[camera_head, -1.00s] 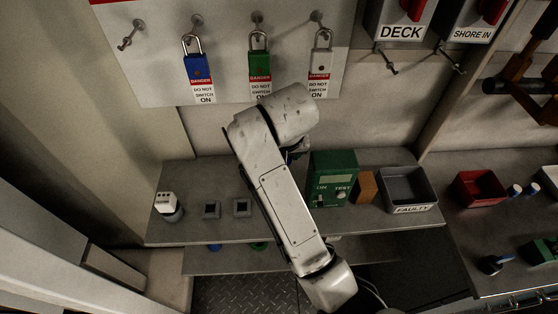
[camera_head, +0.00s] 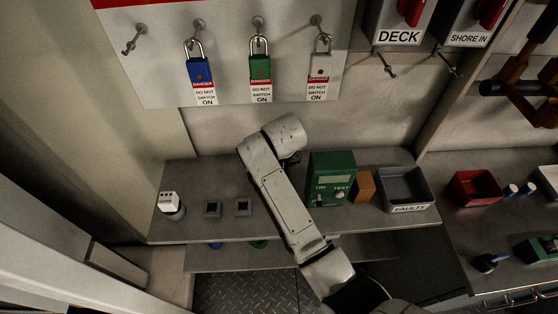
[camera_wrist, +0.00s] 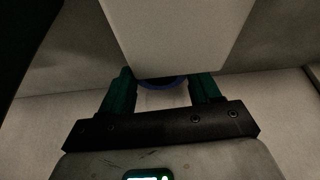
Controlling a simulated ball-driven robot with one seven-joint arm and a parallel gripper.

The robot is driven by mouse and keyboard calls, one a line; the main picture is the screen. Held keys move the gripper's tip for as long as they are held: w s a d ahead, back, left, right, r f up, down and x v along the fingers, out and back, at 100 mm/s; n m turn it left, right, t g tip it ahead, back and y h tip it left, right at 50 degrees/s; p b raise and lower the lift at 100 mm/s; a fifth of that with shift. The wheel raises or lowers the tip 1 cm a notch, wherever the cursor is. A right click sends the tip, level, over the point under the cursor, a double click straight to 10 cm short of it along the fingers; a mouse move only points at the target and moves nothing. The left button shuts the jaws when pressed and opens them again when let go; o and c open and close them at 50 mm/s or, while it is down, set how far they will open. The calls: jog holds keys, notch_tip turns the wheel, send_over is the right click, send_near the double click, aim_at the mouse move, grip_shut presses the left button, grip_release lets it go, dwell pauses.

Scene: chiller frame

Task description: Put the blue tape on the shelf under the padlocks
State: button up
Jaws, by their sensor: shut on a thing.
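In the wrist view my gripper (camera_wrist: 163,84) has its two teal fingers either side of a dark blue curved rim, which looks like the blue tape (camera_wrist: 162,83). Most of the tape is hidden behind a large pale surface and the gripper. In the head view my arm hides the gripper and tape. The blue padlock (camera_head: 199,70), green padlock (camera_head: 260,67) and grey padlock (camera_head: 320,66) hang from hooks on the white board. The grey shelf (camera_head: 225,230) runs below them.
On the shelf stand a white-topped item (camera_head: 170,203), two small dark square items (camera_head: 212,208), a green tester (camera_head: 332,178), a brown block (camera_head: 363,186) and a grey FAULTY bin (camera_head: 405,190). A lower shelf (camera_head: 230,259) lies beneath. Bare shelf shows around the square items.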

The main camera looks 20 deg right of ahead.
jog(key=shift+w+d+f, duration=0.1)
jog(key=shift+w+f, duration=0.25)
jog(key=shift+f, duration=0.25)
jog(key=shift+f, duration=0.1)
jog(key=o, duration=1)
jog(key=shift+o, duration=0.2)
jog(key=v, duration=1.2)
